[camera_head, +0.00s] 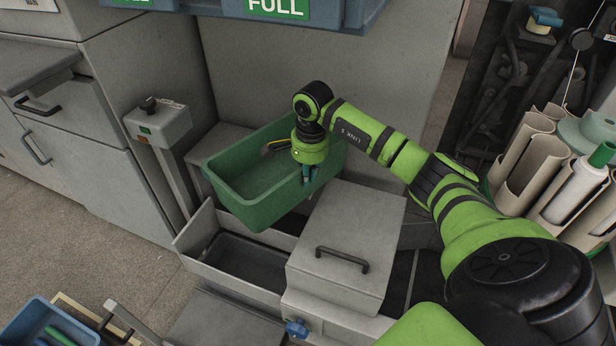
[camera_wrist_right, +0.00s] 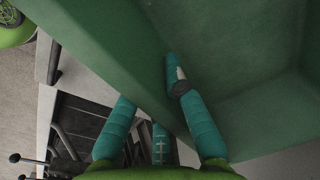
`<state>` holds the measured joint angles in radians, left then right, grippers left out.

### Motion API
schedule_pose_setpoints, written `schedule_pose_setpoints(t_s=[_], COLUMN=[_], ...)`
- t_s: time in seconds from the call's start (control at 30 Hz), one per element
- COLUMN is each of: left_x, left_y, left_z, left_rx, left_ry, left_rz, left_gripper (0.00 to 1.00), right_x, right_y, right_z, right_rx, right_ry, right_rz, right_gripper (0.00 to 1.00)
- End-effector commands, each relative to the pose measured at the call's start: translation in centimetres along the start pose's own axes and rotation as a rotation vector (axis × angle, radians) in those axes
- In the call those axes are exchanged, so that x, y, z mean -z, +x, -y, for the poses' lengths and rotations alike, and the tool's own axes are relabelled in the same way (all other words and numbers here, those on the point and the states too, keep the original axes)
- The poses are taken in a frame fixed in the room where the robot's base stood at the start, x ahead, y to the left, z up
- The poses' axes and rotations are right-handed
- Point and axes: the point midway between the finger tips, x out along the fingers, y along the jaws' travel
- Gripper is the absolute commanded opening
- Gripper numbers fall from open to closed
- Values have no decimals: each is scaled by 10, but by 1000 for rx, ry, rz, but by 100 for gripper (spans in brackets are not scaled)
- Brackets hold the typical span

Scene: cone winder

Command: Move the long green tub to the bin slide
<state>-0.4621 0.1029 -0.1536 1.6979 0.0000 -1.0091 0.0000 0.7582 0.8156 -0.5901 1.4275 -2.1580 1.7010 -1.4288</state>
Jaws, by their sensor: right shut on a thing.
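My right gripper (camera_head: 307,173) is shut on the tub's right-hand wall. In the right wrist view, the tub wall (camera_wrist_right: 110,40) passes between the teal fingers (camera_wrist_right: 160,115), one inside the tub and the others outside. The tub's underside is hidden, so I cannot tell whether it touches anything below. I cannot tell for sure which part is the bin slide. My left gripper is not in view.
A lidded grey box (camera_head: 345,235) with a dark handle stands right of the trough. A control post (camera_head: 160,125) stands close to the tub's left. A shelf with FULL labels (camera_head: 278,8) hangs above. Cream tubes (camera_head: 535,165) stand at right. A blue bin (camera_head: 40,325) is at lower left.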

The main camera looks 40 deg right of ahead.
Motion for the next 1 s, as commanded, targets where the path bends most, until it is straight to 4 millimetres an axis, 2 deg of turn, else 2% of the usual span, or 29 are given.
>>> schedule_pose_setpoints(t_s=[0.3,0.33,0.37,0.4,0.8,1.0], left_x=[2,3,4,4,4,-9], left_y=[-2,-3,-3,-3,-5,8], left_z=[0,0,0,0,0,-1], left_rx=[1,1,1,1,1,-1], left_ry=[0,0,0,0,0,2], left_rz=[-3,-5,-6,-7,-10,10], left_gripper=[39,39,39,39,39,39], right_x=[0,0,0,0,0,1], right_y=[0,2,2,2,-2,-36], right_z=[1,0,0,0,0,1], right_rx=[6,1,1,1,0,4], right_ry=[0,0,0,0,0,0], right_rz=[0,0,1,1,0,-2], right_gripper=[0,16,28,36,36,36])
